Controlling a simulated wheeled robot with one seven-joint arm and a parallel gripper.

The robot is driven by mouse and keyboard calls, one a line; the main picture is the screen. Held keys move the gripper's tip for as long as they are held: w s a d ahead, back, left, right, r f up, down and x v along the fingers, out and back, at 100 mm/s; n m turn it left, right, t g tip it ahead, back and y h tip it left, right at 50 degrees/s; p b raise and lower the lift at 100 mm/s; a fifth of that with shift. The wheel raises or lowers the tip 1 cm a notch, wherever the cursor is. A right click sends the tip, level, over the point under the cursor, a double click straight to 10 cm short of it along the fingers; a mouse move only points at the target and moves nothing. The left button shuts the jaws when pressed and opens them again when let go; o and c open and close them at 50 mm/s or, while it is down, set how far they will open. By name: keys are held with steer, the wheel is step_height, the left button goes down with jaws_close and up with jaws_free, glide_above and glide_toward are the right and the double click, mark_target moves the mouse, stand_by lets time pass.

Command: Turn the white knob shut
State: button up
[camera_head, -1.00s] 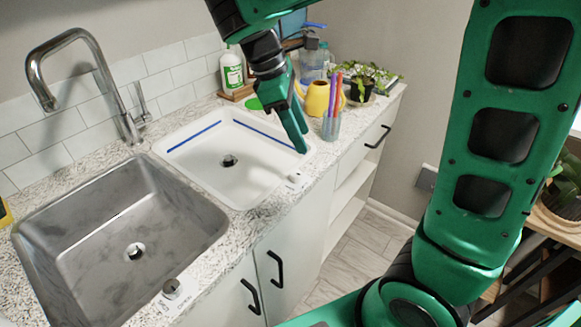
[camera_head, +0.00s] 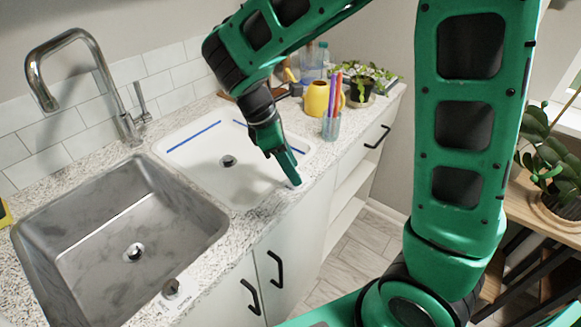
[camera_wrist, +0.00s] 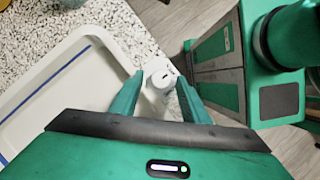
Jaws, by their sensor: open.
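The white knob (camera_wrist: 158,76) shows in the wrist view between the two green fingertips of my gripper (camera_wrist: 159,88), on the counter beside the white basin (camera_wrist: 32,92). My gripper is open, with one finger to each side of the knob. I cannot tell whether either finger touches it. In the head view my gripper (camera_head: 291,178) points down at the front right corner of the white basin (camera_head: 215,180), and it mostly hides the knob there. Any label by the white knob is not readable.
A steel sink (camera_head: 95,235) lies to the left, with a grey knob (camera_head: 171,288) at its front edge. A chrome faucet (camera_head: 122,110) stands behind. A cup of pens (camera_head: 331,126), a yellow watering can (camera_head: 317,99) and a potted plant (camera_head: 362,88) stand at the back right.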

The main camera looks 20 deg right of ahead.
steer(key=shift+d+f, duration=0.15)
steer(key=shift+f, duration=0.2)
steer(key=shift+c, duration=0.3)
steer(key=c, duration=1)
